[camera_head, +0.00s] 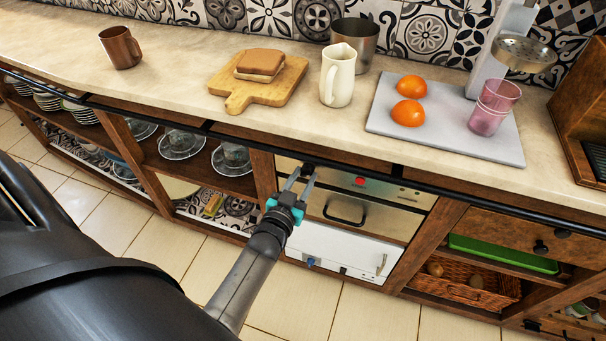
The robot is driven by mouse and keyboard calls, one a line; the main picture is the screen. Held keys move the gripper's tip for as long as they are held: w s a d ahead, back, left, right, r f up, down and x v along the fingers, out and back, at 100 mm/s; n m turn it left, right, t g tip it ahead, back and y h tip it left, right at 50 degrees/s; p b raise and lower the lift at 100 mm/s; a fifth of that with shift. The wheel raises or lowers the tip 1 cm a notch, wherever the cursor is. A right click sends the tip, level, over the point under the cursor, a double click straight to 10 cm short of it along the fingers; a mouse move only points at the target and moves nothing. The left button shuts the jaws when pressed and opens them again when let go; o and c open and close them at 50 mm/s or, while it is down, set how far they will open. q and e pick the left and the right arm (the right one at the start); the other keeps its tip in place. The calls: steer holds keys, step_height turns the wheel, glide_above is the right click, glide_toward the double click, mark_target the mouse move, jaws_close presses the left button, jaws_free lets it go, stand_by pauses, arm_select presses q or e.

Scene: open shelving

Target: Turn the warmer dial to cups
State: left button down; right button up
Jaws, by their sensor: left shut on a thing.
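The warmer (395,216) is a built-in metal unit under the counter, with a dark drawer handle and a control strip above it. A red light or button (360,181) shows on that strip. My left gripper (301,178) reaches up to the left end of the strip and is shut on a small dark knob (308,168), which looks like the warmer dial. The fingers cover part of it, so its marks and its setting cannot be read. My right gripper is not in view.
A black rail (400,171) runs along the counter's front edge, just above my gripper. A white appliance (345,250) sits below the warmer. Wooden shelves with dishes (180,145) are at left, a wicker basket (465,290) at right. A cream jug (338,78) stands on the counter.

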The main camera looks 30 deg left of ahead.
arm_select(q)
steer(key=shift+m, duration=0.6)
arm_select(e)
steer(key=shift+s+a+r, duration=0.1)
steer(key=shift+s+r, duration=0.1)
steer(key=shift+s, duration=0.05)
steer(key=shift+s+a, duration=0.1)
arm_select(q)
steer(key=c, duration=0.5)
jaws_free()
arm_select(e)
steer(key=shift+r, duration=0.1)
